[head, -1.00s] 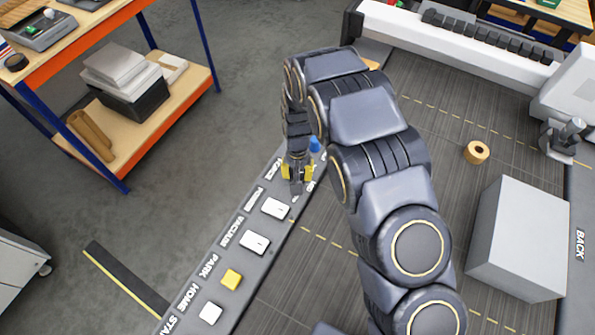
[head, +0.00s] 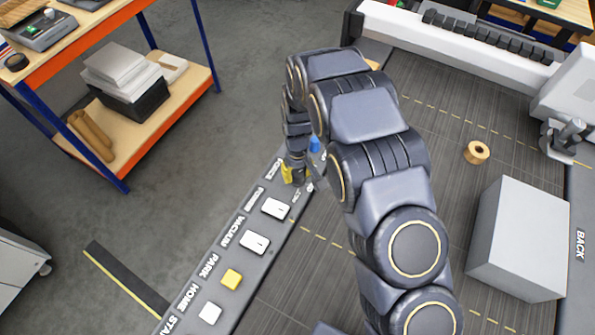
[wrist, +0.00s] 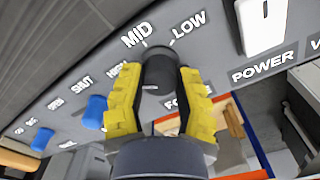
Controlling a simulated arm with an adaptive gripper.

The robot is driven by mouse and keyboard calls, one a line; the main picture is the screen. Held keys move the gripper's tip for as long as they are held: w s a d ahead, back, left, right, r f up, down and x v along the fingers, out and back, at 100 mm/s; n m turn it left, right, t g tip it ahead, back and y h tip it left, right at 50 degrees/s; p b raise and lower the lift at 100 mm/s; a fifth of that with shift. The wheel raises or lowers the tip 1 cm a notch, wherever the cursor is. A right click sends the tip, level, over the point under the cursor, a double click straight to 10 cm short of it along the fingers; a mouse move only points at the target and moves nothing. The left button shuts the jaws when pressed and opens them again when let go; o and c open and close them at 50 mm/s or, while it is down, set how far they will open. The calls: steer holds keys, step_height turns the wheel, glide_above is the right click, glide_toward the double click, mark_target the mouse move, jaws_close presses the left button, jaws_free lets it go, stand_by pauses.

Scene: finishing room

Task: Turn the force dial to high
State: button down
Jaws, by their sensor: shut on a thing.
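The force dial (wrist: 160,70) is a dark round knob on the grey control strip, with LOW and MID printed beyond it and a third label partly covered by a finger. My gripper (wrist: 162,88) has its yellow fingers shut on the dial's two sides. I cannot tell which label the dial points at. In the head view my gripper (head: 294,178) is down at the strip's far end, beside the FORCE label, and hides the dial.
Blue knobs (wrist: 95,112) stand close beside the dial on the strip. A white POWER switch (wrist: 262,22) sits on its other side. A tape roll (head: 477,152) and a grey box (head: 520,238) are on the dark bed to the right.

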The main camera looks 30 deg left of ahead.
mark_target(298, 172)
steer(key=c, duration=0.7)
jaws_free()
steer(key=shift+o, duration=0.2)
step_height(298, 172, up, 12)
